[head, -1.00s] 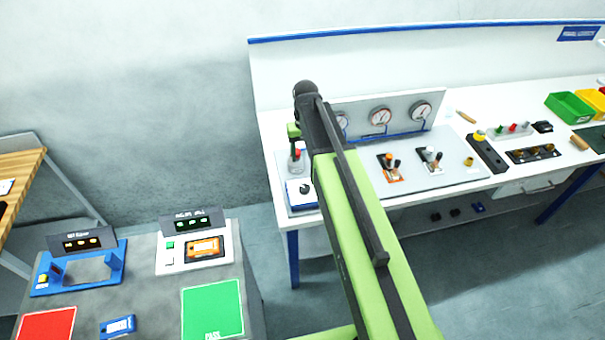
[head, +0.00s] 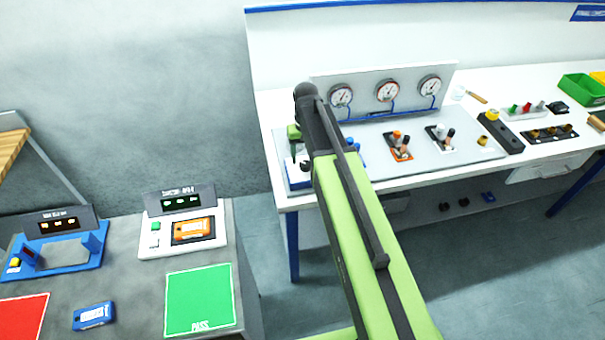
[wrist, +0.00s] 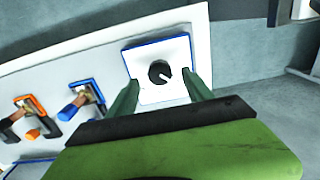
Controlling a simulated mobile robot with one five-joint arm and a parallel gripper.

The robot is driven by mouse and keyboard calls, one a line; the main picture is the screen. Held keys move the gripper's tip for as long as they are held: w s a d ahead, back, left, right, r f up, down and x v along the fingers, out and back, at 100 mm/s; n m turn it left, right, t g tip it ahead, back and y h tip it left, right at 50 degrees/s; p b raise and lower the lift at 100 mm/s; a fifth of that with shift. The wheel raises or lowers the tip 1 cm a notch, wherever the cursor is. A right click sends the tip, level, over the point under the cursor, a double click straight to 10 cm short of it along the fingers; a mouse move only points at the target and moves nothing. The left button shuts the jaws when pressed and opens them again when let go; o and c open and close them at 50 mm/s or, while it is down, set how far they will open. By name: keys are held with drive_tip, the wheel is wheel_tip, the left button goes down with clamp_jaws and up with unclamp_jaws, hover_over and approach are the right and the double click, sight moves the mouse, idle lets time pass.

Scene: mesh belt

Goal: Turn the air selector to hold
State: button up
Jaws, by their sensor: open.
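The air selector is a black round knob (wrist: 158,72) with a white pointer mark, on a white square plate (wrist: 178,54) edged in blue. In the wrist view its mark points to the lower right. My gripper (wrist: 162,86) is open, its two green fingers on either side of the knob in the picture, with nothing between them held. I cannot tell how far above the plate the fingertips are. In the head view my gripper (head: 294,137) is above the left end of the grey panel; my arm hides part of this area. The hold label is not readable.
Right of the selector on the panel stand an orange-handled valve (head: 399,146) and a white-handled valve (head: 440,138). Three gauges (head: 387,91) are on an upright board behind. A grey cart (head: 250,300) with test fixtures stands at the lower left.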

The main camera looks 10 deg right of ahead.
sight(305, 164)
wheel_tip(305, 164, down, 3)
drive_tip(key=shift+f+b, duration=0.2)
drive_tip(key=shift+b, duration=0.7)
drive_tip(key=shift+r, duration=0.1)
